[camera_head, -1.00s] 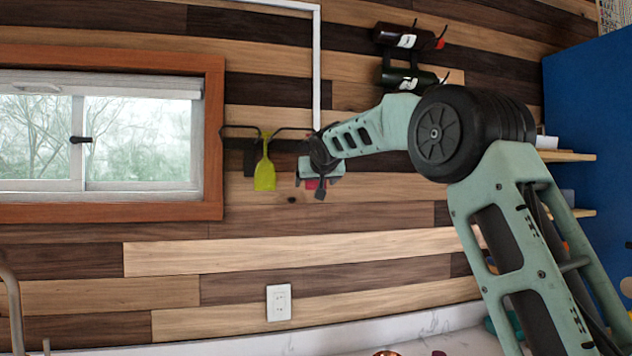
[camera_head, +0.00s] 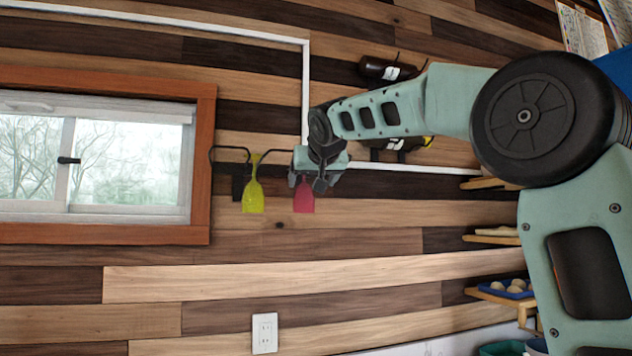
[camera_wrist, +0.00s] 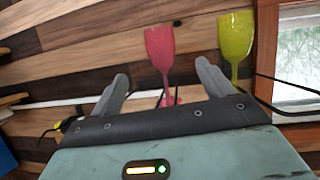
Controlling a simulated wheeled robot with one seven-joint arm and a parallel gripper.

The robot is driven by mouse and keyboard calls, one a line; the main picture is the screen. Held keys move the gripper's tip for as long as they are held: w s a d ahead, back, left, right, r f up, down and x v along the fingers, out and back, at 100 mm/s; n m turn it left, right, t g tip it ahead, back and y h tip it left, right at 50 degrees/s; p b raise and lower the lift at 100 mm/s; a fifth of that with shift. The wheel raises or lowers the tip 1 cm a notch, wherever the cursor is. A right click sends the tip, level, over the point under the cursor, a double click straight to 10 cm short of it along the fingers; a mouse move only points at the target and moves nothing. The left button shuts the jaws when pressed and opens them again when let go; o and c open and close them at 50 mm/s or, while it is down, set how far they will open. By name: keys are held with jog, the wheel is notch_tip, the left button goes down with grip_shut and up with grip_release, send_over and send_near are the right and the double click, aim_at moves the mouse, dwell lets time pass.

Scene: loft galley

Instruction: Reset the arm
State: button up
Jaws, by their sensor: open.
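My gripper (camera_head: 318,184) is raised in front of the plank wall in the head view, with its fingers pointing down. In the wrist view my gripper (camera_wrist: 162,70) has its two fingers spread with nothing held between them. A pink goblet (camera_wrist: 160,45) shows beyond the gap between the fingers, and a yellow-green goblet (camera_wrist: 236,36) beyond the right finger. In the head view the yellow-green goblet (camera_head: 253,195) hangs bowl-down left of my gripper. The pink goblet (camera_head: 303,197) shows just behind my gripper, partly hidden; whether they touch is unclear.
A wooden-framed window (camera_head: 206,170) is on the left. Dark bottles (camera_head: 385,70) are on a wall rack behind my arm. Wooden shelves (camera_head: 497,238) stand at the right, one with a blue tray (camera_head: 505,290). A wall socket (camera_head: 264,333) is low down.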

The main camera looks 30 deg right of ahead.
jog(key=shift+b+v, duration=0.3)
jog(key=shift+v, duration=1.5)
jog(key=s+a+f+n+g+y, duration=0.2)
jog(key=s+a+f, duration=0.1)
jog(key=a+f, duration=0.55)
jog(key=s+a+f+n+g+y, duration=0.2)
jog(key=s+a+f, duration=0.1)
jog(key=a+f, duration=0.55)
jog(key=s+a+f+n+g+y, duration=0.2)
jog(key=s+a+f+n, duration=0.3)
jog(key=f, duration=0.6)
jog(key=s+a+f+n+g, duration=0.1)
jog(key=s+a+f+g, duration=0.1)
jog(key=s+f, duration=0.8)
jog(key=s+a+f+n+g, duration=0.1)
jog(key=s+f+g, duration=0.3)
jog(key=s+f, duration=0.6)
jog(key=s+a, duration=0.1)
jog(key=s, duration=0.4)
jog(key=shift+s+a+f+g, duration=0.2)
jog(key=shift+s+a+g, duration=0.05)
jog(key=shift+g, duration=0.05)
